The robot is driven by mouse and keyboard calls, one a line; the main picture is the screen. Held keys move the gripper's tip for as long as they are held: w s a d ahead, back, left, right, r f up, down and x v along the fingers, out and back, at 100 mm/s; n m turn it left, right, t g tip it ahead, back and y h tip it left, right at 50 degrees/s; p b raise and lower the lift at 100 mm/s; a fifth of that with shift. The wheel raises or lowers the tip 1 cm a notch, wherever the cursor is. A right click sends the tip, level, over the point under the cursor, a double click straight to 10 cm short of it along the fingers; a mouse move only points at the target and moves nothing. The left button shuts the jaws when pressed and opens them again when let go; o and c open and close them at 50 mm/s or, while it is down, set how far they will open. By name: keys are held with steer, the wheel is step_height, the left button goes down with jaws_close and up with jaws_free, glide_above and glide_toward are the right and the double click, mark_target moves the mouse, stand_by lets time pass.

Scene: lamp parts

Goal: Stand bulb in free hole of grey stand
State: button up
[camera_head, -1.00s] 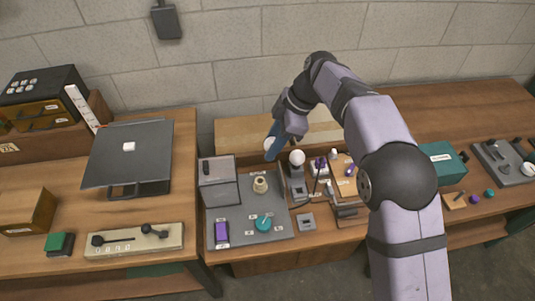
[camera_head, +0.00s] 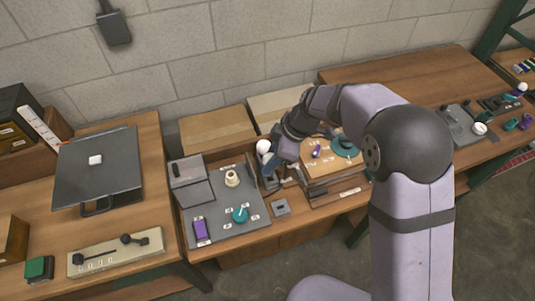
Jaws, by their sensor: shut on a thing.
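A round white bulb (camera_head: 263,146) shows just left of the fingers, above the grey stand (camera_head: 269,182). The stand is partly covered by my gripper, and its holes cannot be made out. Whether the held bulb touches the stand cannot be told.
The grey tray (camera_head: 228,218) holds a cream spool (camera_head: 232,178), a teal knob (camera_head: 240,214) and a purple block (camera_head: 200,229). A small grey square piece (camera_head: 281,207) lies in front of the stand.

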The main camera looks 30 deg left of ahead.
steer(key=shift+w+a, duration=0.15)
steer(key=shift+w, duration=0.3)
steer(key=shift+f, duration=0.1)
steer(key=b, duration=0.2)
glide_above(266, 178)
steer(key=d, duration=0.1)
steer(key=shift+w+d+f, duration=0.1)
steer(key=shift+w+f, duration=0.05)
steer(key=shift+f, duration=1.05)
steer(key=shift+w+d+f, duration=0.1)
steer(key=shift+f, duration=1.1)
steer(key=shift+f+b, duration=0.1)
steer(key=shift+b, duration=0.2)
steer(key=shift+f+b, duration=1.15)
steer(key=shift+b, duration=0.05)
steer(key=shift+f+b, duration=0.35)
steer(key=shift+b, duration=0.25)
steer(key=o, duration=1)
